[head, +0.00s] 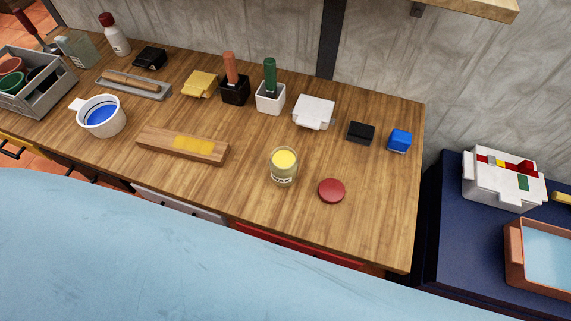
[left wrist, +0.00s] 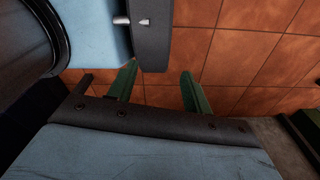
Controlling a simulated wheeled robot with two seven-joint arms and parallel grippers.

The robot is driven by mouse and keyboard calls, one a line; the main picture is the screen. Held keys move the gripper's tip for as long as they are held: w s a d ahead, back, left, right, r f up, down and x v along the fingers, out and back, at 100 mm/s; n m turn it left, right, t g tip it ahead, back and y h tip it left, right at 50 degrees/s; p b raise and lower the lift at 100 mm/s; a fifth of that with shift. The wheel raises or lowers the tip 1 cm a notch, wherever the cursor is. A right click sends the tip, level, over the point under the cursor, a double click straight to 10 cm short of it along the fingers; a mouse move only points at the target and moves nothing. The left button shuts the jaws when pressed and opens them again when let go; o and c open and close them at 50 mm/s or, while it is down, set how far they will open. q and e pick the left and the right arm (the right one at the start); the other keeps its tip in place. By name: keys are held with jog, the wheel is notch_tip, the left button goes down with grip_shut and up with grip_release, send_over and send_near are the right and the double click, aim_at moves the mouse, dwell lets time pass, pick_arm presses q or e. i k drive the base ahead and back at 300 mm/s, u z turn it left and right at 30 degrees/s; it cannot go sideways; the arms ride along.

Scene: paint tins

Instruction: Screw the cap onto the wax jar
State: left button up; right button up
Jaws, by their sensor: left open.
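The wax jar (head: 283,168) stands upright and uncapped on the wooden workbench, with yellow wax showing at its open top and a label on its front. A round dark red cap (head: 332,190) lies flat on the bench just right of the jar, apart from it. My left gripper (left wrist: 158,88) shows in the left wrist view with its two green fingers apart and nothing between them, over a terracotta tile floor. Neither gripper shows in the head view. My right gripper is out of sight.
A wooden board with a yellow patch (head: 193,144) lies left of the jar. A white cup with blue paint (head: 101,116), brush holders (head: 270,95), a black block (head: 361,132) and a blue block (head: 400,140) stand around. Bench (head: 375,225) right of the cap is clear.

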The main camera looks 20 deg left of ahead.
aim_at(284, 162)
jog(key=z, duration=0.6)
jog(key=k, duration=1.35)
jog(key=z, duration=0.05)
jog(key=i, duration=0.75)
jog(key=u, duration=0.1)
